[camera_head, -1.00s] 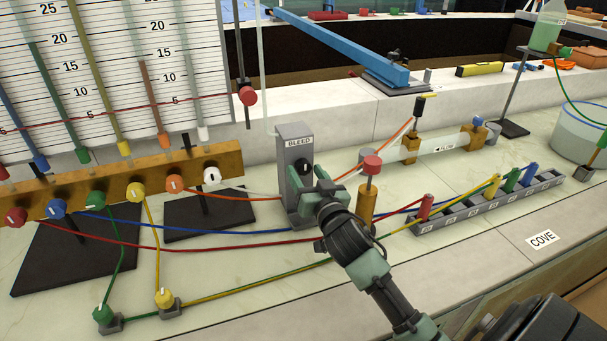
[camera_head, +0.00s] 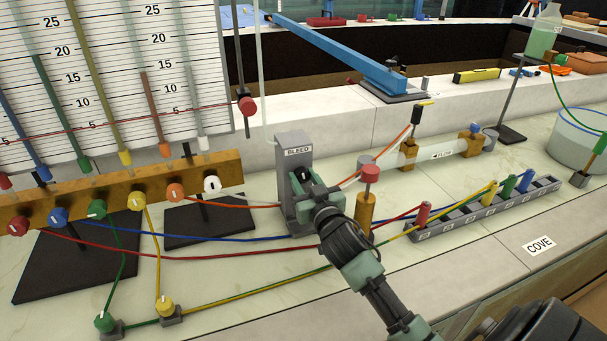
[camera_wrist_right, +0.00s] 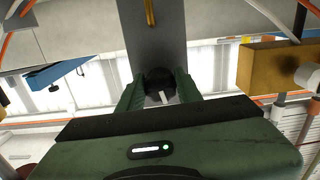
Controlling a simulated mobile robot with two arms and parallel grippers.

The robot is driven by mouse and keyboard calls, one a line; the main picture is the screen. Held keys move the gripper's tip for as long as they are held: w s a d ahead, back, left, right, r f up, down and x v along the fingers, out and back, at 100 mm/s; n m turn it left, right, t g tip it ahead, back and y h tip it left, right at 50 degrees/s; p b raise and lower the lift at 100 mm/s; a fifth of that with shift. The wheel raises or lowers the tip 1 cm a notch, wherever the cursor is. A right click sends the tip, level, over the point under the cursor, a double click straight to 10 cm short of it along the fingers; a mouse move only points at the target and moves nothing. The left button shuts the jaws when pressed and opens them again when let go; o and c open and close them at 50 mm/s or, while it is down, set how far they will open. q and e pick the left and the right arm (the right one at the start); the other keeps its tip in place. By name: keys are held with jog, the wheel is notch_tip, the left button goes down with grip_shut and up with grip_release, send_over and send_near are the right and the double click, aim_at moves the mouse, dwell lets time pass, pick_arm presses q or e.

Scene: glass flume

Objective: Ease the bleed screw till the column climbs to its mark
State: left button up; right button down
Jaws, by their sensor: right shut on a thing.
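The grey bleed block (camera_head: 293,153), labelled BLEED, stands upright on the bench. My right gripper (camera_head: 308,185) is at its front face. In the right wrist view the fingers (camera_wrist_right: 160,98) are shut on the dark round bleed screw (camera_wrist_right: 159,80), which has a pale mark. The head view hides most of the screw behind the gripper. Several coloured columns, among them a green one (camera_head: 62,105) and an orange one (camera_head: 154,105), stand before the scale board (camera_head: 188,60). A thin red line crosses the board near 5, toward a red slider (camera_head: 246,105) on a rod. My left gripper is out of view.
A brass manifold (camera_head: 110,192) with coloured knobs stands left. A red-topped brass post (camera_head: 366,205) is close right of my gripper. Coloured hoses cross the bench around the block. A grey rack (camera_head: 462,222) with coloured plugs lies farther right.

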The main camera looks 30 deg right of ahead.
jog(key=shift+n, duration=0.5)
jog(key=c, duration=1)
grip_release()
jog(key=shift+o, duration=0.2)
jog(key=v, duration=0.7)
jog(key=shift+s+b, duration=0.35)
jog(key=shift+s, duration=0.05)
